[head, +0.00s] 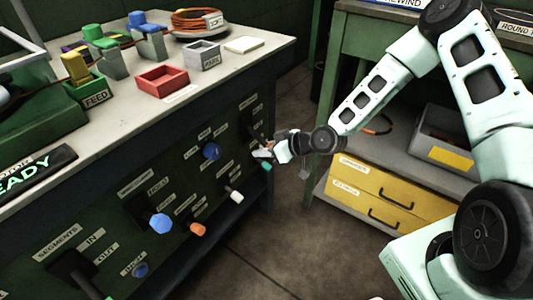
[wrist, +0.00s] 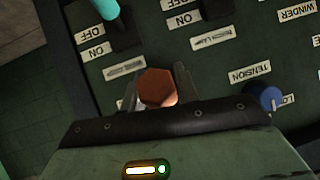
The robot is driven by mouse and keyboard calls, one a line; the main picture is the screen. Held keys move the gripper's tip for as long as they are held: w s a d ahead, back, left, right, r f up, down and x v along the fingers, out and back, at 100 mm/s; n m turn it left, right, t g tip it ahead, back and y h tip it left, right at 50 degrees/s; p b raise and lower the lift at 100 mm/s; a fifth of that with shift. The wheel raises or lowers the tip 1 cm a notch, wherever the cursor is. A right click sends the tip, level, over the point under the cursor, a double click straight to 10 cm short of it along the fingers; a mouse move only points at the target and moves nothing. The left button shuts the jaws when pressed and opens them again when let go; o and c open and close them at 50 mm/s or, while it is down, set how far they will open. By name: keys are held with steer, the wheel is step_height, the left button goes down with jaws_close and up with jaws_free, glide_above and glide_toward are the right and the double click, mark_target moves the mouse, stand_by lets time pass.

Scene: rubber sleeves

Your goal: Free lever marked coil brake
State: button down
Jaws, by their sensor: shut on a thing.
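My gripper (wrist: 158,90) is shut on an orange-brown hexagonal knob (wrist: 158,86) in the wrist view, with one finger on each side of it. The knob looks like the end of a lever, seen nearly end-on. Its shaft is hidden behind the knob and the gripper. In the head view my gripper (head: 265,151) is at the upper right part of the dark front panel (head: 105,222), and its fingers hide most of what they hold. I cannot read a coil brake label in either view.
A teal-tipped switch (wrist: 108,10) marked OFF and ON is close by, up and left in the wrist view. A blue knob (wrist: 268,97) near a TENSION label is to the right. Yellow drawers (head: 378,187) stand right of my gripper; open floor (head: 300,235) lies between.

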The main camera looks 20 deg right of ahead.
steer(key=shift+f, duration=0.15)
stand_by(0.4)
steer(key=c, duration=1.1)
jaws_free()
steer(key=shift+w, duration=0.1)
steer(key=shift+o, duration=0.2)
steer(key=p+v, duration=0.2)
steer(key=v, duration=1.5)
steer(key=shift+s+p, duration=0.25)
steer(key=shift+p, duration=0.05)
steer(key=shift+d+f, duration=0.15)
